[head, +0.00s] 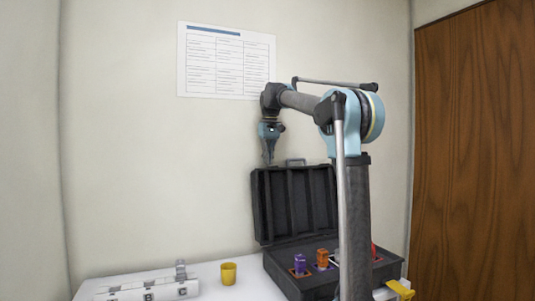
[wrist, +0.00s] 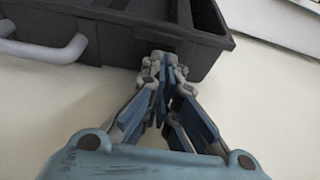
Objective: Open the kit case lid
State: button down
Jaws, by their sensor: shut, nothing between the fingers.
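The black kit case (head: 312,278) sits on the white table in the head view. Its lid (head: 292,203) stands up, raised and leaning back toward the wall, so the case is open. My gripper (head: 268,160) is at the lid's upper left corner, pointing down. In the wrist view, my gripper (wrist: 163,62) is shut and empty, with its tips at the edge of the dark lid (wrist: 130,32). I cannot tell whether they touch it. The lid's grey handle (wrist: 45,50) is left of the tips. My arm hides part of the case's right side.
Inside the case are a purple item (head: 300,263) and an orange item (head: 322,258). A yellow cup (head: 228,273) and a white rack marked with letters (head: 150,288) stand left of the case. A yellow object (head: 400,289) is at its right front. The wall is close behind.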

jog(key=shift+f, duration=0.7)
jog(key=s+d+r+t+y, duration=0.1)
jog(key=s+d+t, duration=0.2)
jog(key=s, duration=0.7)
jog(key=shift+s+d+r+t, duration=0.2)
jog(key=shift+d+r+t, duration=0.2)
jog(key=shift+d, duration=0.2)
